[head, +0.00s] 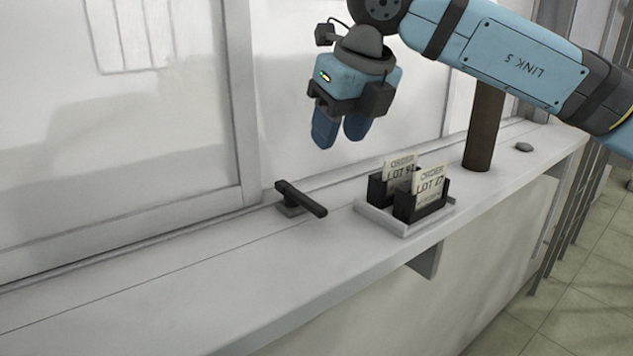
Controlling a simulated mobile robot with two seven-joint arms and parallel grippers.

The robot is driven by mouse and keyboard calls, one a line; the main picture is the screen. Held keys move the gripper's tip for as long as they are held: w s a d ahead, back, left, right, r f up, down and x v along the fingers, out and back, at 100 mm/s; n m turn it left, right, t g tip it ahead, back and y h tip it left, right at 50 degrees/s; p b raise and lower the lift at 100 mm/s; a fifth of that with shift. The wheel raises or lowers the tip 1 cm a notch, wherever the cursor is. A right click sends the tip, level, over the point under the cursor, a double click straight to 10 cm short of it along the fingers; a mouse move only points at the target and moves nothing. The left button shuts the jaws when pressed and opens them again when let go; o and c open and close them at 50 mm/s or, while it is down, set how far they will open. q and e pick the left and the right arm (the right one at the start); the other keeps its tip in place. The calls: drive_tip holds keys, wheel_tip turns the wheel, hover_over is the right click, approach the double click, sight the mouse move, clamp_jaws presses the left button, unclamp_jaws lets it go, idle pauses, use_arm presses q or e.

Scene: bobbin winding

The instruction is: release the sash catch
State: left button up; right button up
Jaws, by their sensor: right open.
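The sash catch (301,199) is a dark lever on a small grey base, on the white sill at the foot of the window frame. Its lever points toward the front right. My right gripper (340,134) hangs above and to the right of the catch, with its blue fingers pointing down. It is open with nothing between the fingers, and clear of the catch. My left gripper is not in view.
A white tray (447,208) right of the catch holds dark card holders with order cards (431,186). A brown post (484,128) and a small grey lump (523,147) are farther right. The sill (190,300) is clear at left.

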drive_tip(key=p, duration=0.1)
approach(315, 204)
drive_tip(key=p+x, duration=0.1)
drive_tip(key=x, duration=0.7)
drive_tip(key=shift+w+f+p, duration=0.1)
drive_tip(key=shift+f+p, duration=0.2)
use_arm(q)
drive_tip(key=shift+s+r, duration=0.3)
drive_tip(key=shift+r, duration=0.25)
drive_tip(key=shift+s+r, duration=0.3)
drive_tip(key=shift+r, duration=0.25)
use_arm(e)
drive_tip(key=shift+a, duration=0.1)
drive_tip(key=shift+c, duration=0.3)
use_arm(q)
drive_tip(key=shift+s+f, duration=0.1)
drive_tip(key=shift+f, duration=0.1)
use_arm(e)
clamp_jaws()
